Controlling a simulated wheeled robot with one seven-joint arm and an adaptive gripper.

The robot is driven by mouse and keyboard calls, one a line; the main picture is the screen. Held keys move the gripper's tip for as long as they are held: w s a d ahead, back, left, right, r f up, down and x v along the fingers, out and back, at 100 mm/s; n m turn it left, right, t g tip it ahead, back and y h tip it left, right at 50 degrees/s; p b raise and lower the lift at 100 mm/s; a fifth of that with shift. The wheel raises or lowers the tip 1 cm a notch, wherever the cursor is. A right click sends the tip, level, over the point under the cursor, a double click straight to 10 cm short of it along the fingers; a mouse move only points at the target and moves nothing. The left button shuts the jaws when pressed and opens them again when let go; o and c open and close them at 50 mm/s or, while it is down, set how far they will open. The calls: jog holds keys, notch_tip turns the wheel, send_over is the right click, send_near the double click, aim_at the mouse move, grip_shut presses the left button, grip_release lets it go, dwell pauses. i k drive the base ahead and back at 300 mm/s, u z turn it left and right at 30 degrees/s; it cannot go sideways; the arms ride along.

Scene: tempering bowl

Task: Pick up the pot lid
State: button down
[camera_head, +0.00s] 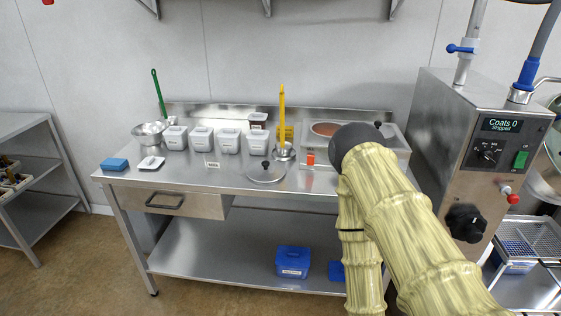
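The pot lid (262,176), a round, shiny metal disc with a small dark knob on top, lies flat near the front edge of the steel worktable, about mid-length. Nothing covers it in this view. My pale yellow arm rises from the lower right, with its dark rounded joint over the right part of the table, right of the lid. My gripper cannot be seen, so its opening and anything in it are hidden.
Behind the lid stand several white tubs (229,140) and a metal pot (284,152) with an upright yellow tool. A metal bowl (148,135) and blue block (114,164) are at left. A steel machine (470,125) stands right.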

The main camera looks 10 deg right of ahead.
aim_at(261, 171)
jog(key=k, duration=0.5)
jog(key=z, duration=1.6)
jog(key=i, duration=1.3)
jog(key=u, duration=2.7)
jog(key=i, duration=0.45)
jog(key=u, duration=0.05)
